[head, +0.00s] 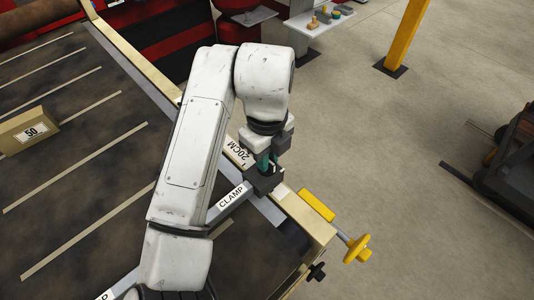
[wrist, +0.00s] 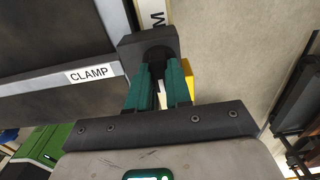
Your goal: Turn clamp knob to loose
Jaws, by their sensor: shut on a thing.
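The clamp (head: 264,184) is a dark block on the edge rail of the dark table, beside a white CLAMP label (head: 231,197). It also shows at the top middle of the wrist view (wrist: 133,42). My gripper (head: 264,163) points down over the block, and its teal fingers (wrist: 158,68) are shut on the dark round clamp knob (wrist: 157,53). The fingers and block hide most of the knob, and I cannot read its loose or tight setting.
A white 20CM label (head: 238,154) lies on the rail next to the clamp. A yellow block (head: 316,205), a yellow handwheel (head: 357,249) and a small black knob (head: 317,271) are at the table's corner. A box marked 50 (head: 28,131) sits far left. Open floor lies right.

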